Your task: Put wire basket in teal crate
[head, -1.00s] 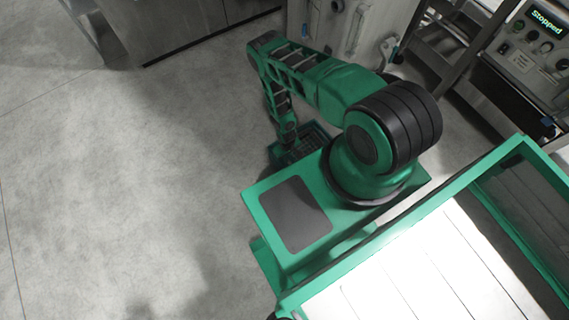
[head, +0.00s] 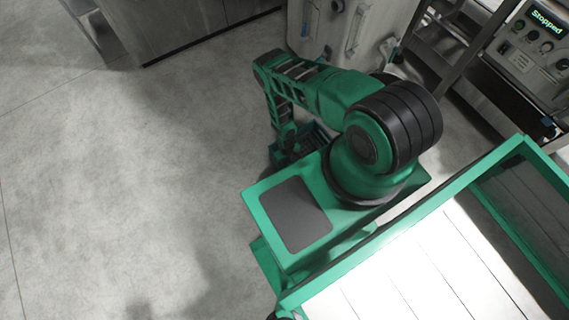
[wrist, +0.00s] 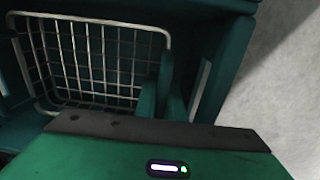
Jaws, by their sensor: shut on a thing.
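The wire basket (wrist: 88,62) is a pale metal grid with a thick rim, at the upper left of the wrist view. The teal crate (wrist: 236,60) has dark teal walls around it; its right wall stands beside my fingers. My gripper (wrist: 167,72) is shut on the basket's right rim. The basket appears within the crate's walls; I cannot tell whether it rests on the crate's floor. In the head view the crate (head: 318,137) is small and partly hidden behind my arm, with my gripper (head: 288,150) at its left part.
A grey cabinet (head: 185,30) stands at the upper left. A white machine panel (head: 350,30) is behind my arm. A control panel reading "Stopped" (head: 540,35) and a dark metal frame (head: 450,50) are at the upper right. The concrete floor (head: 120,190) at left is clear.

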